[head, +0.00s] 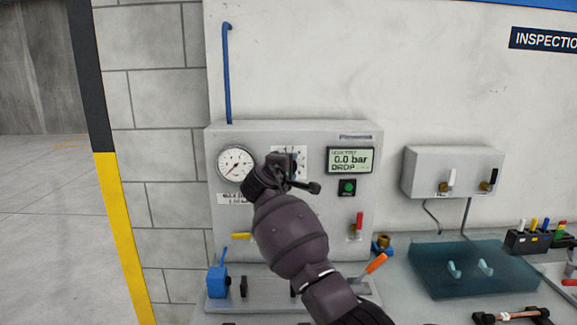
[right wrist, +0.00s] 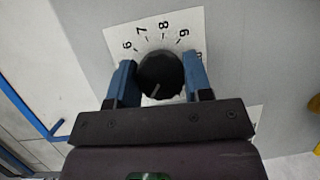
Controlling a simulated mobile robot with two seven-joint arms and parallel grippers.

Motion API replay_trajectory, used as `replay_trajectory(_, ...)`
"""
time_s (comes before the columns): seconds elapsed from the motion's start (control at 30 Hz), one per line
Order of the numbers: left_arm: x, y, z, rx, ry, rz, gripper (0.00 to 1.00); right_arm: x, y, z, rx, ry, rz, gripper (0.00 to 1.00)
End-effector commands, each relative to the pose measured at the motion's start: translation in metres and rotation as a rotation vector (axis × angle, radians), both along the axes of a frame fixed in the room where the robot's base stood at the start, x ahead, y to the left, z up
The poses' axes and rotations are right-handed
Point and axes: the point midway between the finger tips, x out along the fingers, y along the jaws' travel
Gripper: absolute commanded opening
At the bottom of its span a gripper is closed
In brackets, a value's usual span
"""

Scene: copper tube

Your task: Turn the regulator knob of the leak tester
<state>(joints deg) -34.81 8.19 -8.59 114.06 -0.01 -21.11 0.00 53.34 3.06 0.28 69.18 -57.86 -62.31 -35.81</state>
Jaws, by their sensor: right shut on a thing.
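The leak tester (head: 300,230) is a grey wall-mounted box with a round gauge (head: 236,164), a display (head: 350,160) reading 0.0 bar and a green button (head: 347,187). In the right wrist view, the black regulator knob (right wrist: 160,76) sits on a white numbered dial plate (right wrist: 150,35), with a pale pointer line on the knob. My right gripper (right wrist: 161,82) is shut on the knob, with one blue finger on each side. In the head view, my right gripper (head: 288,172) covers the knob and part of its dial. My left gripper is out of view.
Red (head: 359,222) and yellow (head: 241,236) handles stick out of the tester's lower front. A blue clamp (head: 217,280) and an orange-handled lever (head: 375,264) stand below. A teal tray (head: 470,283) lies at right. A blue pipe (head: 227,75) runs up the wall.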

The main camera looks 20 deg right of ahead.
Motion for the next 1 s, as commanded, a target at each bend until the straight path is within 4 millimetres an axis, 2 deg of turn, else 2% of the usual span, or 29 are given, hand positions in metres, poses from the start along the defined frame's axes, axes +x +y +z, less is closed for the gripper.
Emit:
replay_trajectory(0.33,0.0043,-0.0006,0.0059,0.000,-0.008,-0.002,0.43,-0.0002,0.0001,-0.0031,0.109,-0.025,-0.002,0.22)
replay_trajectory(0.8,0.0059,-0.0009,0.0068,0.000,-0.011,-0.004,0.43,-0.0002,0.0000,-0.0038,0.119,-0.027,-0.001,0.22)
replay_trajectory(0.83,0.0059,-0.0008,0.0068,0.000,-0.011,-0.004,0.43,-0.0002,0.0000,-0.0039,0.119,-0.027,-0.001,0.49)
replay_trajectory(0.97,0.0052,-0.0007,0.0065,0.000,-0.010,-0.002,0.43,-0.0002,-0.0001,-0.0030,0.118,-0.028,-0.001,0.69)
replay_trajectory(1.0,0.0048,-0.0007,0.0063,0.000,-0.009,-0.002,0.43,-0.0001,0.0000,-0.0026,0.118,-0.029,-0.001,0.71)
